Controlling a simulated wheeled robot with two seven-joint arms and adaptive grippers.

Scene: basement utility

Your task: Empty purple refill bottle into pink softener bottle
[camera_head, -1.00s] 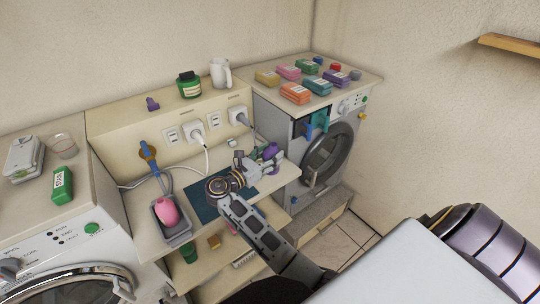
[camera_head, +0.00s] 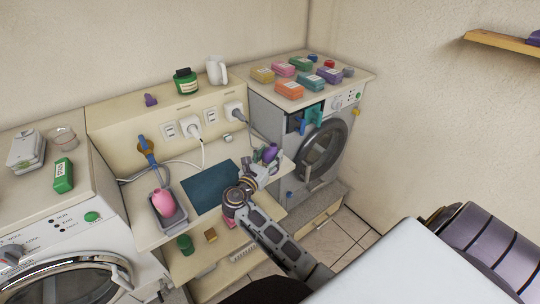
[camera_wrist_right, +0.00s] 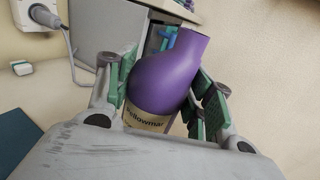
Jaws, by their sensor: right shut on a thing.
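The purple refill bottle (camera_wrist_right: 172,72) is between the fingers of my right gripper (camera_wrist_right: 158,95), which is shut on it. Part of a cream label with dark lettering shows on its lower body. In the head view the purple bottle (camera_head: 270,153) is at the right end of the middle shelf, held by my right gripper (camera_head: 262,162). The pink softener bottle (camera_head: 163,200) sits in a grey tray (camera_head: 178,220) on the left of the shelf, apart from my right gripper. My left gripper is not in view.
A dark blue mat (camera_head: 208,187) lies bare on the shelf between the tray and my right arm. White plugs and cables (camera_head: 203,150) hang behind. A green bottle (camera_head: 185,82) and white mug (camera_head: 217,70) stand on the ledge. A washing machine (camera_head: 321,150) stands right.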

